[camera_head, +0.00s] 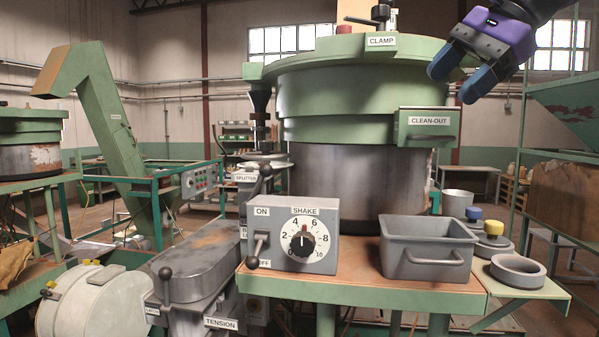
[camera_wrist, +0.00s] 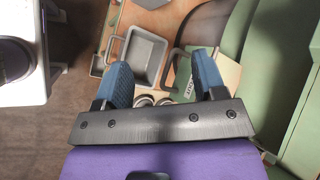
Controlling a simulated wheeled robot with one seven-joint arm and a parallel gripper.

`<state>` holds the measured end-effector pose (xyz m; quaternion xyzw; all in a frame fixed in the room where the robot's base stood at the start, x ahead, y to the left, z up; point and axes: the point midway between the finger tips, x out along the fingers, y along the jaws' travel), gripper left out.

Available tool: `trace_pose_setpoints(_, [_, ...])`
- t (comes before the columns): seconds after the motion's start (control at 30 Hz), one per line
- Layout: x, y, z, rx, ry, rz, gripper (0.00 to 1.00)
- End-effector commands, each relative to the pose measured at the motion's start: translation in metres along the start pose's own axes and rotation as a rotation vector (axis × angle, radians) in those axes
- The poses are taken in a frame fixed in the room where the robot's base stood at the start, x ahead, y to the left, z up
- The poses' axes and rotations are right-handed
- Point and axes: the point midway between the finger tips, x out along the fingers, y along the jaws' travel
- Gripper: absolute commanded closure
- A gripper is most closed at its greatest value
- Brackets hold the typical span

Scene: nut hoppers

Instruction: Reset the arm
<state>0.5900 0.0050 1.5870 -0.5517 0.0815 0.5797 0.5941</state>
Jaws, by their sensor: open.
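My gripper (camera_head: 463,75) is at the top right of the head view, a purple body with two blue fingers. It is in the air in front of and to the right of the green lidded hopper (camera_head: 360,95). In the wrist view my gripper (camera_wrist: 164,82) shows its fingers spread apart with nothing between them. The grey bin (camera_wrist: 147,50) lies below, beyond the fingertips. The clean-out door (camera_head: 428,137) is just below and left of my gripper in the head view.
The shake control box (camera_head: 292,238) and the grey bin (camera_head: 428,248) stand on the green-edged table (camera_head: 350,290). Weights (camera_head: 492,237) and a round grey dish (camera_head: 518,272) sit on a side shelf at right. A green frame (camera_head: 560,120) stands at the far right.

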Motion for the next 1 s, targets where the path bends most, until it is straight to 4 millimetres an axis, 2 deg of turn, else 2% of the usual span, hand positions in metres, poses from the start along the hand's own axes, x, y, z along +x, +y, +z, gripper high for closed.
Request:
trace_pose_setpoints(0.03, [0.009,0.026,-0.003,-0.075,0.052,0.02,0.36])
trace_pose_setpoints(0.17, [0.033,0.09,-0.018,-0.306,0.185,0.096,0.36])
trace_pose_setpoints(0.3, [0.058,0.162,-0.036,-0.583,0.304,0.215,0.36])
trace_pose_setpoints(0.4, [0.074,0.21,-0.048,-0.784,0.368,0.313,0.36])
trace_pose_setpoints(0.5, [0.088,0.25,-0.058,-0.957,0.408,0.403,0.36])
trace_pose_setpoints(0.6, [0.097,0.277,-0.065,-1.085,0.427,0.471,0.36])
trace_pose_setpoints(0.7, [0.103,0.292,-0.069,-1.159,0.435,0.511,0.36])
trace_pose_setpoints(1.0, [0.105,0.297,-0.071,-1.188,0.438,0.527,0.36])
